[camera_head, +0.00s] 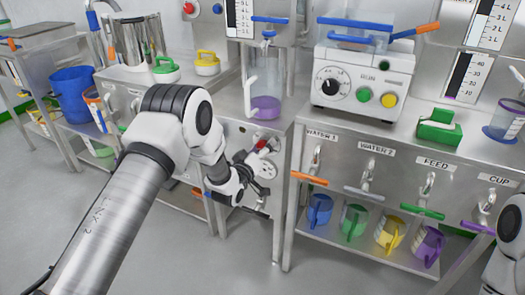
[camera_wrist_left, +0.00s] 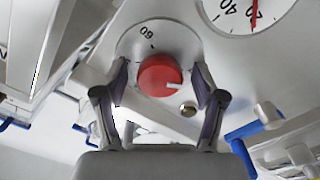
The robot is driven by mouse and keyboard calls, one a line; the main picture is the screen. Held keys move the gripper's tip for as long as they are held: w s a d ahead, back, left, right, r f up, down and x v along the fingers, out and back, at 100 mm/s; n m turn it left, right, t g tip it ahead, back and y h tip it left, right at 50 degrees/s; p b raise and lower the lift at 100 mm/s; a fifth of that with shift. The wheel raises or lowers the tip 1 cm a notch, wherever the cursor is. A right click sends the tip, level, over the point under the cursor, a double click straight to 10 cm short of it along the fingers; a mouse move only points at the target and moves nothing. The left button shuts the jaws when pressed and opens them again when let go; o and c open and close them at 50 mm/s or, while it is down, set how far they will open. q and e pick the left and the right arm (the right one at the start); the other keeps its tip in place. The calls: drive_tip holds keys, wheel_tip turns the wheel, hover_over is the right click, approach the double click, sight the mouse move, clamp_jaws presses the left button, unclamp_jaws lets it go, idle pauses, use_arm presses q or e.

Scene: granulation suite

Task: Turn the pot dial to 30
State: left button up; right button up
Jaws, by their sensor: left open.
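The pot dial is a red round knob (camera_wrist_left: 158,75) on a pale scale plate, with a white mark toward the right of the picture. The number 60 shows above it in the left wrist view; other scale numbers are not readable. In the head view the red dial (camera_head: 263,144) is partly covered on the panel below the counter. My left gripper (camera_wrist_left: 160,78) is open, with one finger on each side of the knob. I cannot tell whether the fingers touch it. In the head view my left gripper (camera_head: 255,165) is at the panel.
A round gauge (camera_wrist_left: 245,12) with a red needle sits beside the dial. A small metal knob (camera_wrist_left: 188,110) is close to the right finger. Blue handles (camera_wrist_left: 255,128) stick out at the lower right. An orange handle (camera_head: 309,179) juts out right of the panel.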

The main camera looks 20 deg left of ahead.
use_arm(q)
drive_tip(key=c, duration=1.1)
drive_tip(key=shift+c, duration=0.2)
drive_tip(key=shift+m, duration=0.5)
drive_tip(key=m+p, duration=0.1)
drive_tip(key=m, duration=0.4)
drive_tip(key=m+p, duration=0.1)
drive_tip(key=m, duration=0.4)
drive_tip(key=shift+m, duration=0.4)
drive_tip(key=o, duration=1.1)
drive_tip(key=shift+o, duration=0.2)
